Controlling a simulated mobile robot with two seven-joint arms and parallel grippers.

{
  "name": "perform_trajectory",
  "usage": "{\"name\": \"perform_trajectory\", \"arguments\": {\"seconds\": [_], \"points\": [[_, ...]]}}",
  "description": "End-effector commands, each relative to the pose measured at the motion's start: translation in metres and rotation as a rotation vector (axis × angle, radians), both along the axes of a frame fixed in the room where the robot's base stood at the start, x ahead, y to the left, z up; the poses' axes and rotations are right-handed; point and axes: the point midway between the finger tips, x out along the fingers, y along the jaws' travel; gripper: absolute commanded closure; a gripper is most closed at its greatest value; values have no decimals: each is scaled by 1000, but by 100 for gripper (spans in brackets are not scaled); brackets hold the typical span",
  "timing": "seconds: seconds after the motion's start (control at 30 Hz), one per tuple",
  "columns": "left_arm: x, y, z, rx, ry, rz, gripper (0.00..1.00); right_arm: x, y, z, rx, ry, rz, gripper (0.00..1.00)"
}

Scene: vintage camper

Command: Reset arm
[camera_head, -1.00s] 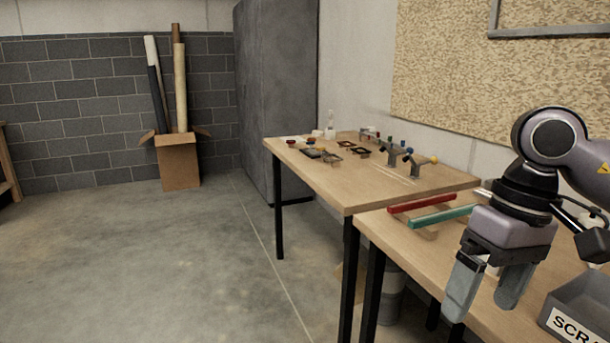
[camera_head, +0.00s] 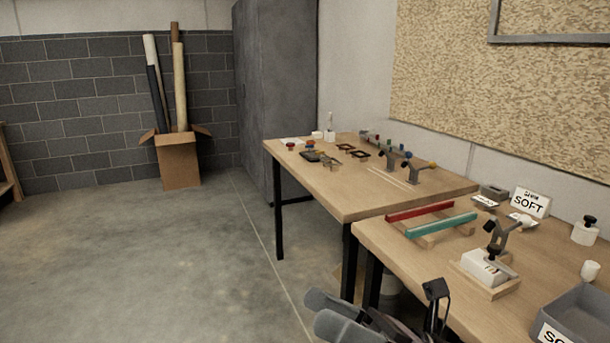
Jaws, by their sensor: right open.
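My right gripper (camera_head: 316,312) is low at the bottom edge of the head view, in front of the near workbench and to the left of it. Its two grey fingers point left and stand apart, with nothing seen between them. The rest of my right arm is mostly cut off by the lower edge. My left gripper is not in view.
The near workbench (camera_head: 393,248) holds a red bar (camera_head: 420,211), a teal bar (camera_head: 441,225), a small clamp stand (camera_head: 497,240), a SOFT sign (camera_head: 530,203) and a grey bin (camera_head: 585,312). A farther table (camera_head: 345,196) adjoins it. The floor at left is open.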

Motion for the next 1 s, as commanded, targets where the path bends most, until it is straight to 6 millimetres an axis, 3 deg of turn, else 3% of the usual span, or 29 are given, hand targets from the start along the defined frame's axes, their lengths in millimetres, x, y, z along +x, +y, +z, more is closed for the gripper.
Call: {"name": "perform_trajectory", "arguments": {"seconds": [0.17, 0.3, 0.4, 0.57, 0.7, 0.83, 1.0], "points": [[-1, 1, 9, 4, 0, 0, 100, 29, -32, -38, 253, 577, -94, 11], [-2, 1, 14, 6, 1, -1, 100, 40, -64, -90, 482, 1017, -164, 11], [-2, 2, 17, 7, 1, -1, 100, 35, -89, -137, 668, 1320, -222, 11], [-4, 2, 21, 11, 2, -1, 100, 0, -128, -221, 1005, 1766, -335, 11], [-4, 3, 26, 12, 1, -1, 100, -48, -153, -281, 1296, 2053, -443, 11], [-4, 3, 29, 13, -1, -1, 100, -87, -166, -314, 1495, 2205, -520, 11], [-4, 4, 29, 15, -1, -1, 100, -107, -172, -330, 1604, 2272, -563, 11]]}}
